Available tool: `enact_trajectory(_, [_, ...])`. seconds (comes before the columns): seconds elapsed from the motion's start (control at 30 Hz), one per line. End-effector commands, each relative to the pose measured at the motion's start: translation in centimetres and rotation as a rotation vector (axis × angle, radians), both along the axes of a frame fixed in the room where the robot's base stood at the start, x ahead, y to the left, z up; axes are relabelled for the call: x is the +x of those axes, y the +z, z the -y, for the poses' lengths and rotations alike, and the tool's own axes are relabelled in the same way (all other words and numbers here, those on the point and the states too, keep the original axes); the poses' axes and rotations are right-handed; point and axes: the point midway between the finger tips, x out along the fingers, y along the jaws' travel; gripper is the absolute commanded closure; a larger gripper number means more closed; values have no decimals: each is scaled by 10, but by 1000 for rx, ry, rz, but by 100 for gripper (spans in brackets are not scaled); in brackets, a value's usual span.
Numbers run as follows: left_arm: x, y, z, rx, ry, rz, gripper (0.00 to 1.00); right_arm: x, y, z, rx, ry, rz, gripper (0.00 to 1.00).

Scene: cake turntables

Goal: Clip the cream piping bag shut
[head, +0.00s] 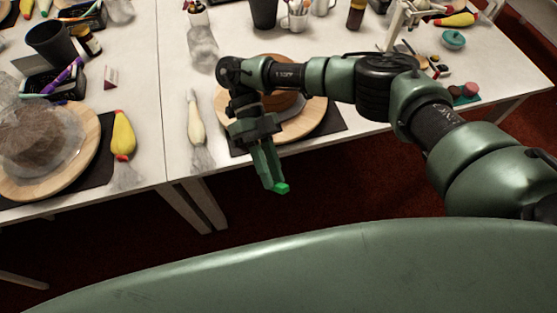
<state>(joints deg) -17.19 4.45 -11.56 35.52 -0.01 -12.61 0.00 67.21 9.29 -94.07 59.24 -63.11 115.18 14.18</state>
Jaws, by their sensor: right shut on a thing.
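The cream piping bag (195,120) lies on the white table, left of the wooden turntable (315,123), with its clear end toward the table's front edge. My right gripper (272,180) points down past the table's front edge, to the right of the bag and apart from it. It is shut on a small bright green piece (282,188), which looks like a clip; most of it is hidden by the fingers. My left gripper is out of view.
A brown cake on the turntable is partly hidden by my right arm. A yellow piping bag (123,134) lies on the left table beside another turntable (84,166) with a wrapped cake. A dark cup (264,14) and a teal pot (453,39) stand farther back.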

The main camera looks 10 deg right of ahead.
Motion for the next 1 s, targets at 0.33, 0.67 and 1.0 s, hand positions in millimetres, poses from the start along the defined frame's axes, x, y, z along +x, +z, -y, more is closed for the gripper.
enact_trajectory(0.33, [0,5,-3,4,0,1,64,0,-1,-26,31,-713,-62,100])
enact_trajectory(0.67, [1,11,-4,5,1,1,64,52,-3,2,124,-1593,-99,100])
enact_trajectory(1.0, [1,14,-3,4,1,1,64,90,-6,68,222,-2064,-91,100])
